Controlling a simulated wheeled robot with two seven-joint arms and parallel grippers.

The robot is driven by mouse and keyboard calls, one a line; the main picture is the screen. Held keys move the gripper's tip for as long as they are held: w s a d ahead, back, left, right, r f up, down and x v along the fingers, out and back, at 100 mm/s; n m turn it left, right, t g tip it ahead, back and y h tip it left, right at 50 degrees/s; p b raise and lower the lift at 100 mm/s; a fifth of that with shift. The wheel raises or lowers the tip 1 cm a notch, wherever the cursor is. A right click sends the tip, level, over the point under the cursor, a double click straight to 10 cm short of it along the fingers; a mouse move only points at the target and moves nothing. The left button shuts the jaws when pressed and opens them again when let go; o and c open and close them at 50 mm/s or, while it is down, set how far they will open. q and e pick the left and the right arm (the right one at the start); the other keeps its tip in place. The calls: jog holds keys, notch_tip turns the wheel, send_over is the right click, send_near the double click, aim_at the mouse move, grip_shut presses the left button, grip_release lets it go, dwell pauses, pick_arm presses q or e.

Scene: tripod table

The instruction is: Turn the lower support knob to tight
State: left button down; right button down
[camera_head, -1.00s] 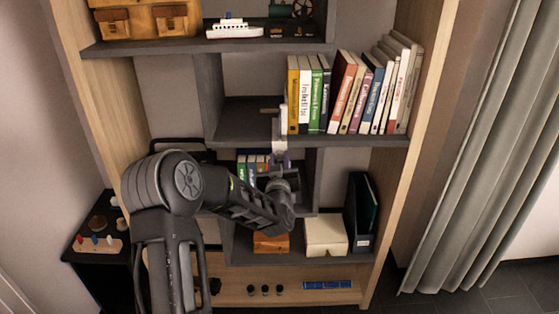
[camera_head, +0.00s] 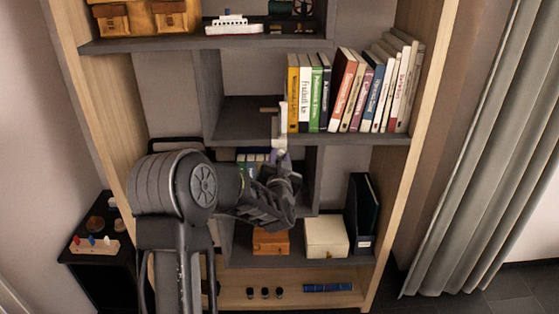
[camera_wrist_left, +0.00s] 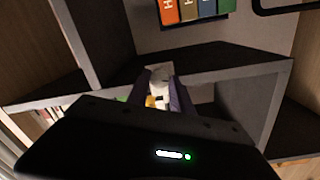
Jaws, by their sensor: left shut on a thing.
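My left gripper (camera_head: 279,156) is at the front edge of the shelf, below the row of books. Its purple fingers are shut on a small white part (camera_wrist_left: 159,76), which I take to be the lower support knob. The white part shows just above the fingers in the head view (camera_head: 279,143). A yellow piece (camera_wrist_left: 151,101) shows between the fingers in the wrist view. A pale upright piece (camera_head: 283,118) and a short brown peg (camera_head: 269,110) stand just above. The knob's markings and exact angle cannot be made out. My right gripper is not in view.
Books (camera_head: 345,92) stand on the shelf just above and right of the gripper. A dark shelf divider (camera_head: 309,178) is close on its right. An orange box (camera_head: 270,243) and a white box (camera_head: 326,238) sit lower down. A grey curtain (camera_head: 480,150) hangs at right.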

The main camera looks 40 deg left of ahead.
pick_arm(q)
jog(key=m, duration=0.2)
jog(key=shift+d+m, duration=0.1)
jog(key=shift+m, duration=0.3)
jog(key=m+p, duration=0.2)
jog(key=m, duration=0.1)
jog(key=shift+r+m, duration=0.1)
jog(key=shift+m, duration=0.2)
jog(key=m+p, duration=0.3)
jog(key=m, duration=0.2)
jog(key=shift+w+d+m+g, duration=0.1)
jog(key=shift+m+g, duration=0.2)
jog(key=shift+m, duration=0.1)
jog(key=shift+m+y+p, duration=0.4)
jog(key=shift+m+p, duration=0.3)
jog(key=shift+m, duration=0.4)
jog(key=shift+f, duration=0.2)
jog(key=c, duration=1.1)
grip_release()
